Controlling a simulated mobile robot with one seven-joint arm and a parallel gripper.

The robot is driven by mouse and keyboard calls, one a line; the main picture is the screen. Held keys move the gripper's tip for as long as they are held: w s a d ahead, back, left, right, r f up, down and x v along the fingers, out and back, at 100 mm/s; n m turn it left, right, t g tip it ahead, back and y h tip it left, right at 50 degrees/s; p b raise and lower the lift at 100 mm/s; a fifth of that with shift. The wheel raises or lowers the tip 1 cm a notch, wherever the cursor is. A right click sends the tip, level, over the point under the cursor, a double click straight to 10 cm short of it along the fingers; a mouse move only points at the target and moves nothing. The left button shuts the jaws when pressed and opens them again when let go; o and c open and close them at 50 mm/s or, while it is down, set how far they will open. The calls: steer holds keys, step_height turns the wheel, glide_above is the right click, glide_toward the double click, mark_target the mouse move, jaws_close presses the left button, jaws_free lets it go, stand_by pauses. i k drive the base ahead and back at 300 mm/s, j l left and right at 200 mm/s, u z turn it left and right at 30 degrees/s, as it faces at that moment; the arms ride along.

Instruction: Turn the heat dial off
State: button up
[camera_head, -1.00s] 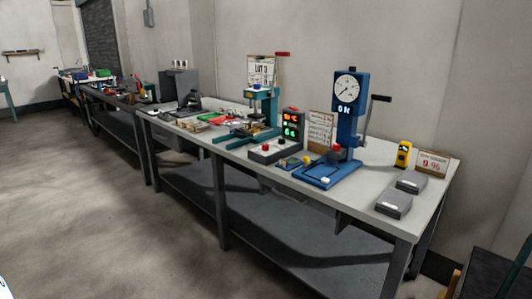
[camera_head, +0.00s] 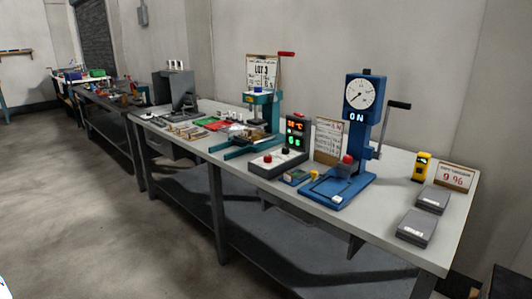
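A grey control box (camera_head: 270,168) sits on the long workbench, in front of a teal press. It carries a red knob (camera_head: 267,158) and a black knob (camera_head: 285,150). I cannot tell from here which one is the heat dial or how it is turned. Behind it stands a dark display unit (camera_head: 297,134) with lit orange and green digits, too small to read surely. My gripper is not in view.
The workbench (camera_head: 392,236) has a lower shelf. Right of the box stands a blue press (camera_head: 358,140) reading "ON", with a gauge and side lever. A teal press (camera_head: 262,110) stands behind. Grey blocks (camera_head: 416,228) lie at the right end. The floor (camera_head: 80,210) on the left is clear.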

mark_target(267, 158)
steer(key=i+j, duration=0.35)
steer(key=i+j+z, duration=0.15)
steer(key=i+j, duration=0.5)
steer(key=j, duration=0.15)
steer(key=i+j+z, duration=0.1)
steer(key=i+j, duration=0.2)
steer(key=i+j+z, duration=0.1)
steer(key=i+j, duration=0.2)
steer(key=j, duration=0.25)
